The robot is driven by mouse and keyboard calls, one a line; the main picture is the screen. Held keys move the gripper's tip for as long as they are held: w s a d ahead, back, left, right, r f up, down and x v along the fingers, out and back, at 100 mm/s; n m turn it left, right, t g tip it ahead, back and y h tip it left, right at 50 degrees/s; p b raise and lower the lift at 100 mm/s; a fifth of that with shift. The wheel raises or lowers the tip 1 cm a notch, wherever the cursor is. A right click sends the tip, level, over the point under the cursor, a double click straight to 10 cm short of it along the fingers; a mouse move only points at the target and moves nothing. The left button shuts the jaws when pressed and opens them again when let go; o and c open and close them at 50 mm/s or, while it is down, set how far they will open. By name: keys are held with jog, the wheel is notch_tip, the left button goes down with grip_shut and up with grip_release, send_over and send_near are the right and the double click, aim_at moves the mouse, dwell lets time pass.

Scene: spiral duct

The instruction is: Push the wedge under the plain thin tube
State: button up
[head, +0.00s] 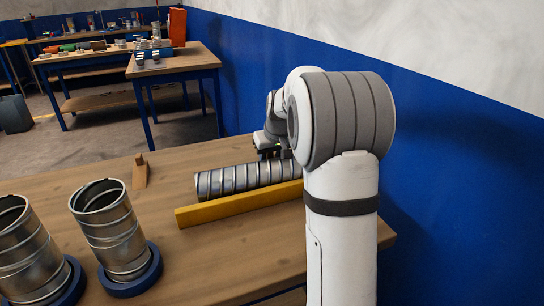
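A small brown wooden wedge (140,173) stands on the wooden table, left of the lying metal duct. The silver duct (240,180) lies on its side behind a yellow bar and shows raised spiral seams. No plain thin tube can be made out; the right end of the lying duct is hidden by my arm. My gripper (269,150) is behind the duct near its right part, mostly hidden by my own arm. Its fingers are small and dark, and I cannot tell whether they are open or touch the duct.
A yellow bar (235,205) lies along the duct's front side. Two upright spiral ducts (112,235) (25,255) stand in blue rings at the left front. The table (185,160) is clear around the wedge. A blue wall is behind; other workbenches (180,65) stand farther back.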

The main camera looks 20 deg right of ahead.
jog(key=shift+s, duration=0.5)
jog(key=shift+s+b, duration=0.15)
jog(key=shift+b, duration=0.15)
jog(key=o, duration=1.2)
jog(key=shift+c, duration=0.2)
